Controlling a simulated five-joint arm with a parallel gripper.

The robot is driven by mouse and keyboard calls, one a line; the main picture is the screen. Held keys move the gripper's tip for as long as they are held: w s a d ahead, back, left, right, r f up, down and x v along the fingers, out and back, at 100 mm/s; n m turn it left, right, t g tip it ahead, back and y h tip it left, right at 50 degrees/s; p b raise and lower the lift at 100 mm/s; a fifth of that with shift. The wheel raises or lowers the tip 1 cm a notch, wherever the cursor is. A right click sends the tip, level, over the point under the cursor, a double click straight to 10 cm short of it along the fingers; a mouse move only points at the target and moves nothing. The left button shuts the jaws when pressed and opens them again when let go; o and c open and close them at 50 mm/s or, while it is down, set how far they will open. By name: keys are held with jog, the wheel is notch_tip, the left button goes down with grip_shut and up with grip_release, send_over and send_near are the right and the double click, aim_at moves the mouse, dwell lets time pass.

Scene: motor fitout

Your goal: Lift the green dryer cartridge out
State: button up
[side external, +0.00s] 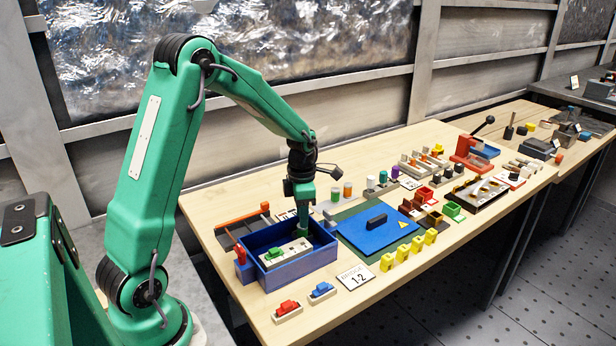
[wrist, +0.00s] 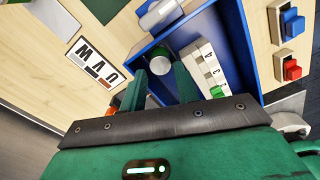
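The green dryer cartridge (wrist: 160,62) shows in the wrist view as a short upright cylinder with a pale round top and a green side. It stands inside the blue open box (side external: 310,266), near one corner. My gripper (wrist: 161,76) is open, with one finger on each side of the cartridge. A gap shows between the cartridge and the fingers, and I cannot tell how deep the tips reach. In the side external view my gripper (side external: 302,224) points down into the box's back right part. The cartridge cannot be made out clearly there.
A white numbered terminal block (wrist: 205,65) with a green lever lies in the box beside the gripper. Blocks with a red lever (side external: 289,308) and a blue lever (side external: 321,290) lie in front. A blue plate (side external: 358,238) with a dark handle is to the right.

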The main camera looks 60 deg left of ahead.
aim_at(302, 232)
jog(key=shift+f, duration=1.4)
jog(key=c, duration=0.6)
